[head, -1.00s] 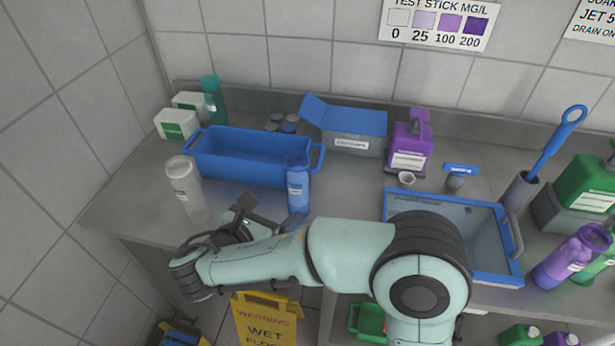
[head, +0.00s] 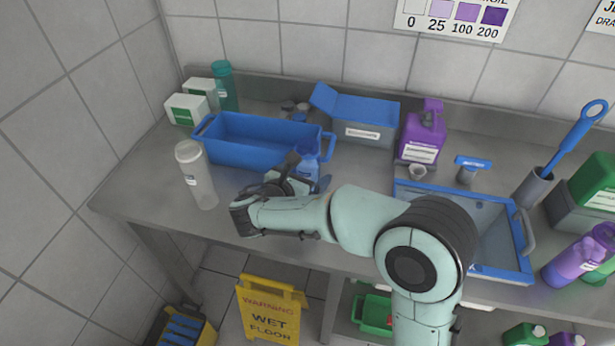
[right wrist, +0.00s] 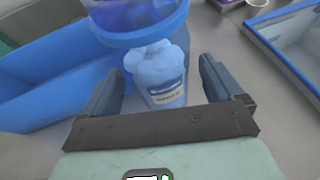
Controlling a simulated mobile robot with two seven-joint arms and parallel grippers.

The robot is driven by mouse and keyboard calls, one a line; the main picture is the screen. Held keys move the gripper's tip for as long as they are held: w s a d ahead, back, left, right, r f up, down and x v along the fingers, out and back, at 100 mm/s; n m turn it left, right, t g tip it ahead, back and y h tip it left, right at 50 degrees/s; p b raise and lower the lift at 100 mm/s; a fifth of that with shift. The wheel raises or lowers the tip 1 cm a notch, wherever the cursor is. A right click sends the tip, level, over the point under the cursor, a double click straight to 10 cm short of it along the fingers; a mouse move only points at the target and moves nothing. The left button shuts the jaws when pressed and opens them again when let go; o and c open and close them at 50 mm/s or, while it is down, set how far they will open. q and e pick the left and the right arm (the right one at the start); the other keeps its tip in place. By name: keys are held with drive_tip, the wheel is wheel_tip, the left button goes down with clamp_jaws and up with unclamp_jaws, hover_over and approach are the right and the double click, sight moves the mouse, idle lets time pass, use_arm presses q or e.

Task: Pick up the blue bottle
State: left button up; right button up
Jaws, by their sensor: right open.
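The blue bottle (head: 309,157) stands upright on the steel counter, in front of the right end of the blue tub. My right gripper (head: 297,180) is at the bottle from the front left and partly covers its lower part. In the right wrist view my right gripper (right wrist: 158,92) is open, with one dark finger on each side. The bottle's pale blue labelled part (right wrist: 162,78) shows between the fingers, with its darker blue part above. I cannot tell whether a finger touches it. My left gripper is not in view.
The blue tub (head: 235,158) is close behind the gripper. A clear bottle with a white cap (head: 197,176) stands to the left. A blue-rimmed tray (head: 503,268) is at right, and a purple jug (head: 424,130) stands behind. A yellow wet-floor sign (head: 270,308) stands below the counter's front edge.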

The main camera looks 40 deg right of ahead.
drive_tip(key=shift+x, duration=0.8)
drive_tip(key=c, duration=1.1)
drive_tip(key=shift+c, duration=0.7)
drive_tip(key=shift+r, duration=0.15)
